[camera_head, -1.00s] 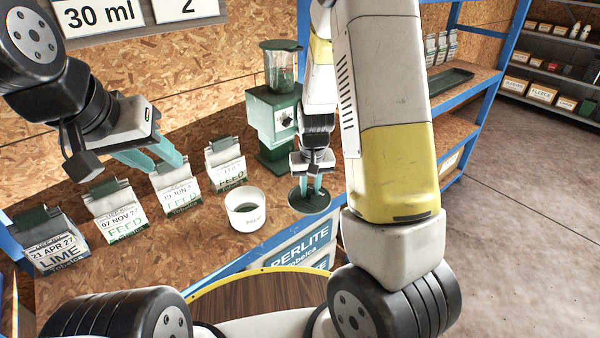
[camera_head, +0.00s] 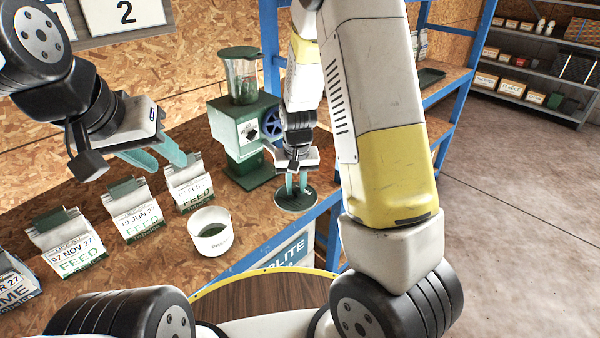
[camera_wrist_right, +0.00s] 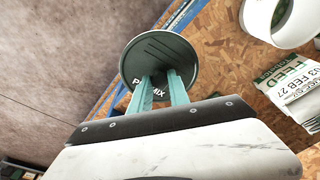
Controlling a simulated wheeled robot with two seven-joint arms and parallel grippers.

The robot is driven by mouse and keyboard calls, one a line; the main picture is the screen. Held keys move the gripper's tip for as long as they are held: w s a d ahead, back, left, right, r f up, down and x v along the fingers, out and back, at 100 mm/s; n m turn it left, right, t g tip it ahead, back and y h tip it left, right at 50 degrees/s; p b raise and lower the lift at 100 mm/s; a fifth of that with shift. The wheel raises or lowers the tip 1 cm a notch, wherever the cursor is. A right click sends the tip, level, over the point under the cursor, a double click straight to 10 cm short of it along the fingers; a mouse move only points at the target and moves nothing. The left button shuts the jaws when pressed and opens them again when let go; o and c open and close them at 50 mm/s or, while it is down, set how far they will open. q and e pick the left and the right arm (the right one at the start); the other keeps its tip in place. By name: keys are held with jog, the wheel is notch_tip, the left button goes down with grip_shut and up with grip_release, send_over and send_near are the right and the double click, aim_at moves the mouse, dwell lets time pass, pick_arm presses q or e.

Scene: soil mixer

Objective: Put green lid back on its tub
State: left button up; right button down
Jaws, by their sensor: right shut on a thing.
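The round green lid (camera_head: 296,201) is at the bench's front edge, right of the tub. It also shows in the right wrist view (camera_wrist_right: 160,62), with white lettering partly covered by my fingers. My right gripper (camera_head: 297,186) is shut on the lid from above; I cannot tell whether the lid touches the bench. The white tub (camera_head: 210,232) stands upright and uncovered on the bench, with dark contents inside. Its rim also shows in the right wrist view (camera_wrist_right: 282,20). My left gripper (camera_head: 163,160) is open and empty, above the feed bags and left of the tub.
Several feed bags (camera_head: 131,212) stand in a row left of the tub. A green mixer machine (camera_head: 243,135) with a clear hopper and blue wheel stands behind the lid. A blue shelf post (camera_head: 270,50) rises behind my right arm. Bare bench lies between tub and lid.

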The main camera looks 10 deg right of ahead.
jog(key=s+a+r+m, duration=0.1)
jog(key=s+a+r, duration=0.1)
jog(key=a, duration=1.1)
jog(key=s+a+r+m, duration=0.1)
jog(key=a+r, duration=0.2)
jog(key=a, duration=0.9)
notch_tip(320, 180, down, 7)
jog(key=shift+a+r, duration=0.2)
jog(key=shift+f, duration=0.15)
dwell(0.7)
jog(key=c, duration=0.7)
grip_release()
jog(key=shift+r, duration=3.5)
